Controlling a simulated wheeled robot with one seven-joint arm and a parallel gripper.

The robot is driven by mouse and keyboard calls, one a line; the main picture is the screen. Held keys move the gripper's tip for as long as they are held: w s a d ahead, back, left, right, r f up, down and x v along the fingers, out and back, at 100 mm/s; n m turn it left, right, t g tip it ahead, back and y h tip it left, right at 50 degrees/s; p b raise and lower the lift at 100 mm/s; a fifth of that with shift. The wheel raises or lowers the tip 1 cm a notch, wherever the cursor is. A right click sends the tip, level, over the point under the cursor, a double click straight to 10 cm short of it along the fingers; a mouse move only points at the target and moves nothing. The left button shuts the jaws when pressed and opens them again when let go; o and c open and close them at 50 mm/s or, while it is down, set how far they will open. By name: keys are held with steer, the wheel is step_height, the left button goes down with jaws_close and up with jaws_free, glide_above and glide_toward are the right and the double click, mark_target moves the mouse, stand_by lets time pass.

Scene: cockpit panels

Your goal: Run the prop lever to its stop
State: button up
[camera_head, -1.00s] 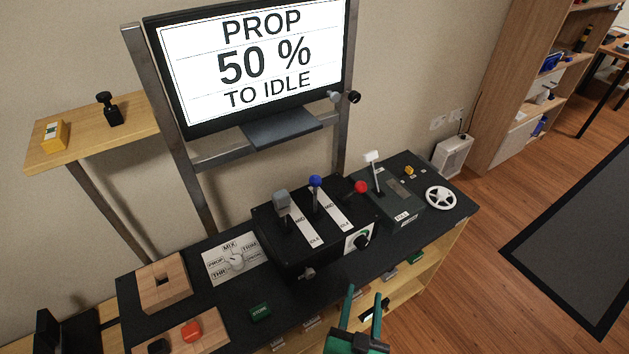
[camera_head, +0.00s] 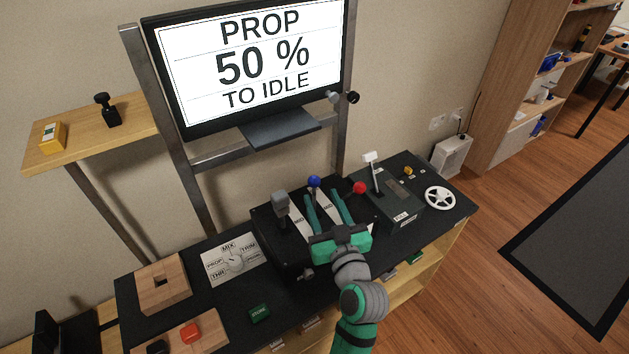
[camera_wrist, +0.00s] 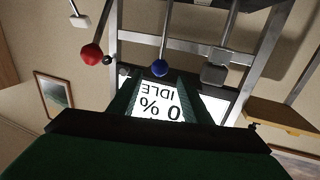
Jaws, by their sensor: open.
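The monitor (camera_head: 251,61) reads "PROP 50 % TO IDLE". The lever box (camera_head: 268,234) carries a grey-knobbed lever (camera_head: 281,202), a blue-knobbed lever (camera_head: 314,181) and a red-knobbed lever (camera_head: 359,188). My gripper (camera_head: 324,194) is open over the box, with its fingers pointing at the blue knob. In the wrist view the blue knob (camera_wrist: 159,68) lies just beyond and between the fingertips, with no contact visible. The red knob (camera_wrist: 91,54) is to the left there and the grey knob (camera_wrist: 214,74) to the right. The lower lever slots are partly hidden by my gripper.
A dark box with a white-topped lever (camera_head: 370,157) and a white handwheel (camera_head: 438,197) stand to the right. A selector plate (camera_head: 235,260), wooden block (camera_head: 162,284) and green button (camera_head: 260,314) lie left. The monitor rises behind the levers.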

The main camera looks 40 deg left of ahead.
mark_target(316, 185)
steer(key=x, duration=0.8)
steer(key=shift+d, duration=0.1)
jaws_close()
